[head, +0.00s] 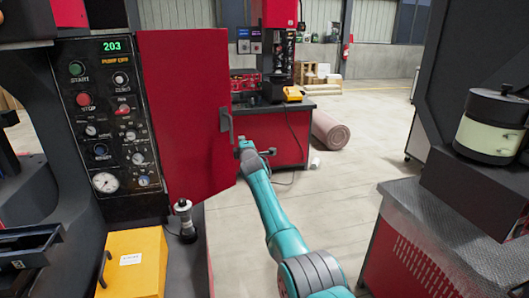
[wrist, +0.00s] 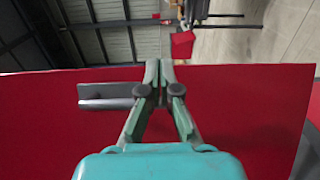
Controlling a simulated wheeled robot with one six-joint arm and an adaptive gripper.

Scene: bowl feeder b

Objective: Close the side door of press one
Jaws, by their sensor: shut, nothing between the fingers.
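The red side door (head: 185,115) stands open, swung out to the right of the press's black control panel (head: 104,130). Its grey handle (head: 226,126) is near the door's right edge. My gripper (head: 241,148) is just right of that edge, close to the handle. In the wrist view, the red door (wrist: 245,105) spans the picture behind my gripper (wrist: 160,68). The fingers are together with nothing between them, their tips near the door's edge. The grey handle (wrist: 105,96) lies just left of the fingers. I cannot tell whether the fingers touch the door.
A yellow box (head: 135,262) and a small metal cylinder (head: 184,220) stand below the panel. A red workbench (head: 275,137) and a rolled mat (head: 332,131) are behind the door. A grey machine table (head: 440,215) stands at the right. Open floor (head: 350,170) lies between.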

